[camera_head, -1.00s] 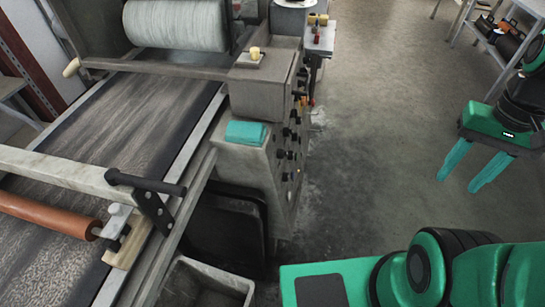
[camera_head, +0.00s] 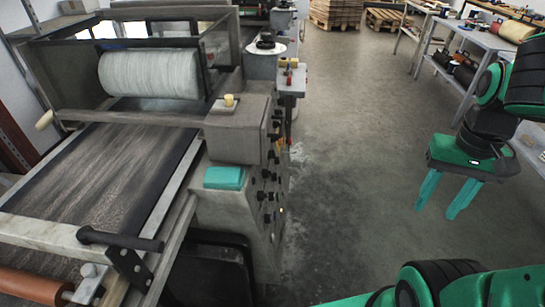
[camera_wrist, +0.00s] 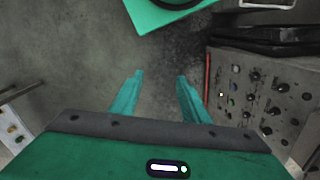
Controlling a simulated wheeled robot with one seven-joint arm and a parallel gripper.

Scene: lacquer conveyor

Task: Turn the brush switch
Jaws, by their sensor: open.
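The machine's control panel (camera_head: 268,190) is on its right side face, with several black knobs and switches. It also shows at the right of the wrist view (camera_wrist: 262,100), with knobs and a small lit yellow spot. I cannot tell which knob is the brush switch. The large white roller brush (camera_head: 150,73) lies across the conveyor under a frame. My gripper (camera_head: 440,210) is to the right of the machine, above the floor. Its two teal fingers are apart and empty, also in the wrist view (camera_wrist: 158,77), and touch nothing.
The conveyor belt (camera_head: 100,175) runs along the left. A teal block (camera_head: 224,177) and a yellow knob (camera_head: 229,100) sit on the machine's top. Shelves (camera_head: 470,50) with tools stand at the right. Pallets (camera_head: 335,14) lie far back. The floor (camera_head: 345,140) between is clear.

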